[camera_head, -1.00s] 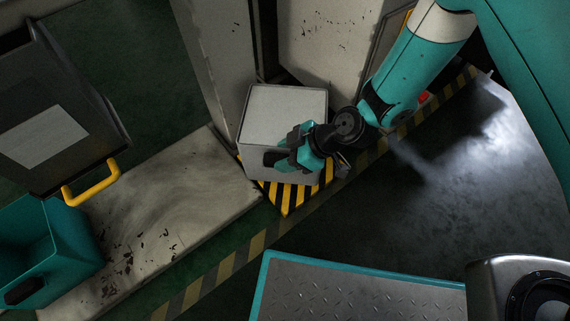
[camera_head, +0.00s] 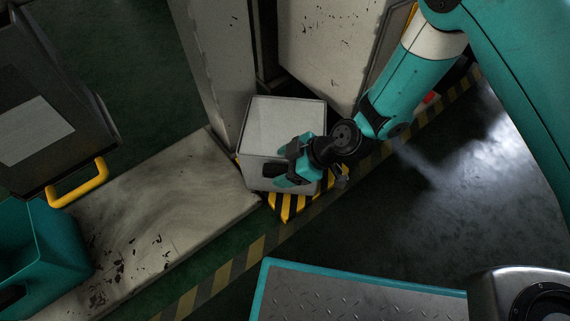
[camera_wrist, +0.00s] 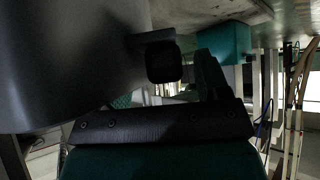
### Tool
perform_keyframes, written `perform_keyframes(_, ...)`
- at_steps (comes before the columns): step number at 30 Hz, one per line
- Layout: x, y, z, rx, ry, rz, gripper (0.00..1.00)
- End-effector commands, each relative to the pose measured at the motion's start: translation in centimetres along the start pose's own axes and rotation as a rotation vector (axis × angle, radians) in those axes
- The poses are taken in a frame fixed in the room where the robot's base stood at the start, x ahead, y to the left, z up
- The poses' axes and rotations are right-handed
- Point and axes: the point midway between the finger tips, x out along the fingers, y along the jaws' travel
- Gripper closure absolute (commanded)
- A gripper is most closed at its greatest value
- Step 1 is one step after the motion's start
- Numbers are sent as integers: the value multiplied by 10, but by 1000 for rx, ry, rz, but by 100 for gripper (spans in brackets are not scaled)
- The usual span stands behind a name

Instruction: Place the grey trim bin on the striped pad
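The grey trim bin (camera_head: 284,122) is a pale box seen from above, with a dark handle on its near side. It is over the yellow-and-black striped pad (camera_head: 288,208) and covers most of it. The pad's near corner and right edge show. I cannot tell whether the bin's base touches the pad. My gripper (camera_head: 290,166) is at the bin's near side, shut on its handle. In the wrist view the bin's grey wall (camera_wrist: 65,60) fills the upper left, with the dark handle (camera_wrist: 165,62) beside it. The fingertips are largely hidden.
Pale machine panels (camera_head: 330,45) and a post (camera_head: 212,65) stand close behind and left of the bin. A worn pale slab (camera_head: 165,220) lies left. A dark box with a yellow handle (camera_head: 80,184) and a teal bin (camera_head: 45,245) are far left. Dark floor right is clear.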

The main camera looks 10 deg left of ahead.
Motion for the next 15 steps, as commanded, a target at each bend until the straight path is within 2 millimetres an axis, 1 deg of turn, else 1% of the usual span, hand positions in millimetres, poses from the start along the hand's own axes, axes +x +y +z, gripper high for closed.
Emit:
perform_keyframes(5, -2, 0, -2, 0, 0, 0, 31)
perform_keyframes(8, -14, 1, -3, 1, 0, 1, 31)
perform_keyframes(11, -33, 1, -5, 3, -1, 2, 31)
perform_keyframes(15, -66, 0, -6, 5, -1, 2, 31)
